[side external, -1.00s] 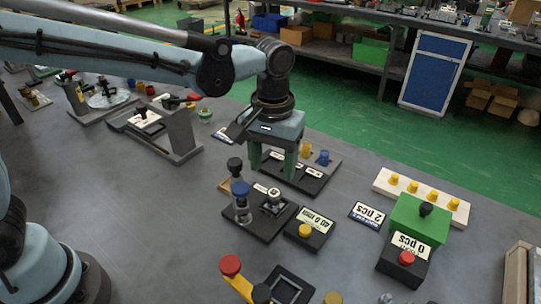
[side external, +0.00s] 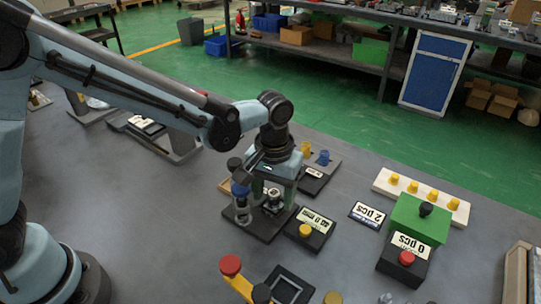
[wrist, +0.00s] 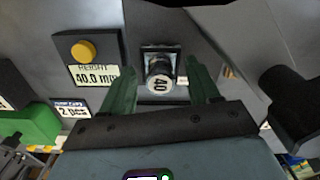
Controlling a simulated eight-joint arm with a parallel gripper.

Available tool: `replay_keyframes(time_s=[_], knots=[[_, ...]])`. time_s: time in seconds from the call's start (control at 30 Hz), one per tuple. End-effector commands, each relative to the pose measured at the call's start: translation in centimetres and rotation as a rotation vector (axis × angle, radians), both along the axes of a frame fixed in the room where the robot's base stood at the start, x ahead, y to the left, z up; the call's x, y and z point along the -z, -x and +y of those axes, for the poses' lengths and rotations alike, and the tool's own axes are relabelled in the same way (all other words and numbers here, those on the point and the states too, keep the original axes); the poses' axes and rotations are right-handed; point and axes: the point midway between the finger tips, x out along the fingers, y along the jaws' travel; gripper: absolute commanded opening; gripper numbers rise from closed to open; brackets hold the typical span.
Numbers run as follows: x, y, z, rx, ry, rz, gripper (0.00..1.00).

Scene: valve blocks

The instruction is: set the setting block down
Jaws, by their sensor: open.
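The setting block appears to be the small silver cylinder marked 40 (wrist: 159,84), seen from above in the wrist view. It stands on a black base (side external: 262,232), and in the side view its metal shape (side external: 272,201) shows just below my gripper (side external: 273,190). In the wrist view my gripper (wrist: 161,75) is open, with one green finger on each side of the block. Gaps show between the fingers and the block. Whether the fingertips reach down beside it or stay above it is hard to tell.
A height display reading 40.0 mm (side external: 316,222) with a yellow button sits to the right. A green box (side external: 418,218) and a tray with yellow pegs (side external: 462,213) lie further right. The front left table is clear.

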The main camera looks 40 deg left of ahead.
Motion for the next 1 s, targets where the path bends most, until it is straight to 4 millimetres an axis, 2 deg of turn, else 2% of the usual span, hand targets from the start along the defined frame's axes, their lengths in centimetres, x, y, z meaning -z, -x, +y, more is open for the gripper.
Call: replay_keyframes(time_s=[0.07, 0.43, 0.77, 1.0], knots=[[0.0, 0.0, 0.0, 0.0, 0.0, 0.0, 0.58], [0.0, 0.0, 0.0, 0.0, 0.0, 0.0, 0.01], [-0.2, 0.0, 0.0, 0.0, 0.0, 0.0, 0.0], [-1.7, 0.0, 0.0, 0.0, 0.0, 0.0, 0.0]])
